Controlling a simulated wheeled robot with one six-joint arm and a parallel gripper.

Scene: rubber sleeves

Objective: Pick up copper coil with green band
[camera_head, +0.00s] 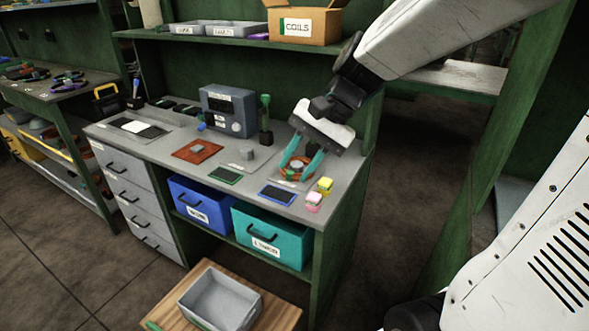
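A copper-orange ring-shaped coil (296,174) lies on a grey mat at the right part of the workbench, with a small grey piece at its middle. I cannot make out a green band on it at this size. My gripper (294,170) points down over the coil. Its two teal fingers are spread apart, with their tips at or just above the coil, one toward its left and one toward its right. The fingers hide part of the coil. I cannot tell whether they touch it.
A blue-framed dark pad (277,195) lies in front. A grey instrument box (228,110) and a green upright tool (265,120) stand behind left. A cardboard box marked COILS (300,22) sits on the shelf above.

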